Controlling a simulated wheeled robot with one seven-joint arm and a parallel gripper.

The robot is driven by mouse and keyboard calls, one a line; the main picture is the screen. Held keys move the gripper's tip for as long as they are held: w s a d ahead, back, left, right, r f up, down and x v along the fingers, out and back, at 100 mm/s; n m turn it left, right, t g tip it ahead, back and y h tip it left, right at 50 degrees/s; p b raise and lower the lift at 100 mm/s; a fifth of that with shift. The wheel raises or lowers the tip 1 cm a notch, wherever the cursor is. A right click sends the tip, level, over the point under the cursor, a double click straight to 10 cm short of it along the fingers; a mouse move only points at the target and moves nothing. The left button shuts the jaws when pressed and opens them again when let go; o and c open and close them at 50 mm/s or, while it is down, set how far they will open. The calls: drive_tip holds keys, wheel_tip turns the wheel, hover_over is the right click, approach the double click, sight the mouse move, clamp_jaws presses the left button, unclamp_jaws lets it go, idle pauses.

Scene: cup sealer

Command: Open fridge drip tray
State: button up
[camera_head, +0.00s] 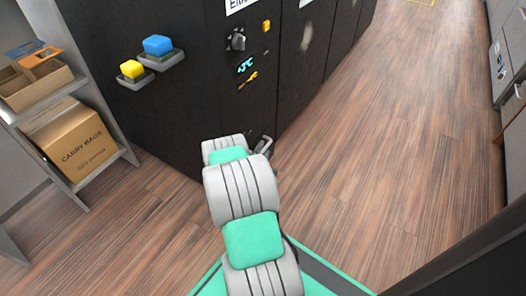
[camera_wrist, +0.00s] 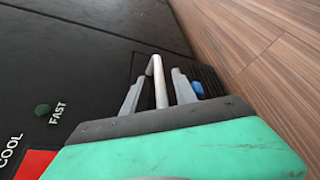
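The black fridge (camera_head: 170,85) stands upright, with a knob (camera_head: 236,40) and a lit temperature display (camera_head: 246,66) on its front. In the wrist view, a pale grey bar handle (camera_wrist: 159,82) sticks out from the low black front. My gripper (camera_wrist: 158,88) has its two grey fingers apart, one on each side of this bar, with gaps visible. I cannot tell whether either finger touches it. In the head view, my arm hides most of the fridge's lower front, and my gripper (camera_head: 263,146) shows only partly. The drip tray itself cannot be made out.
A green button (camera_wrist: 42,110) marked FAST and a small blue thing (camera_wrist: 197,88) are near the gripper. A shelf with a cardboard box (camera_head: 75,140) stands at left. Yellow (camera_head: 131,69) and blue (camera_head: 157,45) blocks sit on fridge-side holders. The wooden floor (camera_head: 360,140) at right is clear.

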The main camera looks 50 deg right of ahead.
clamp_jaws()
idle(1.2)
